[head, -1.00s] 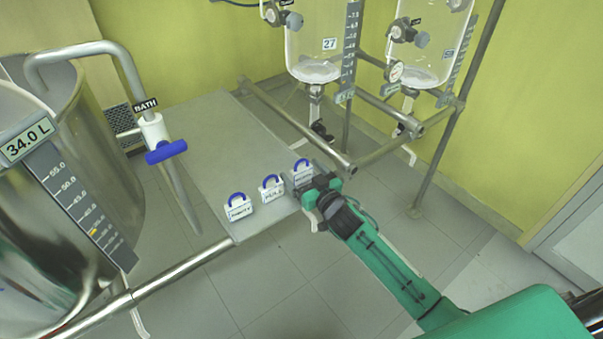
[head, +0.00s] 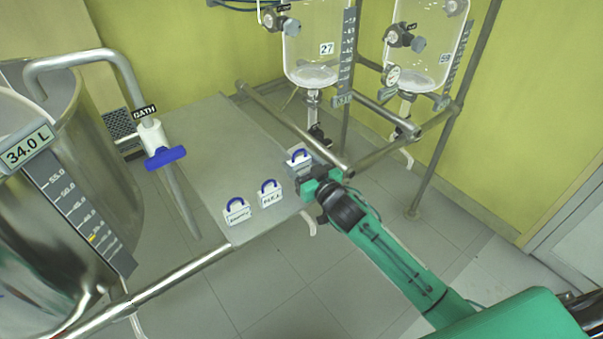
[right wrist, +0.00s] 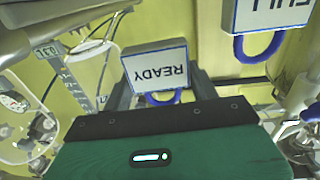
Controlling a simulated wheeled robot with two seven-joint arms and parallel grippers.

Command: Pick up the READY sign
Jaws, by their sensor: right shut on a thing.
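The READY sign (head: 299,157) is a small white block with a blue loop handle, at the right edge of the grey shelf in the head view. Its word reads upside down in the right wrist view (right wrist: 157,66). My right gripper (head: 303,173) is shut on the READY sign, with a finger at either side. The sign appears held a little above the shelf; the gripper hides its lower part. My left gripper is not in view.
Two similar signs, the FULL sign (head: 270,194) and another (head: 237,211), stand left of my gripper on the grey shelf (head: 215,150). Glass reactors (head: 313,60) on a metal frame stand behind. A steel bath (head: 75,170) with a blue-handled tap (head: 165,157) is at the left.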

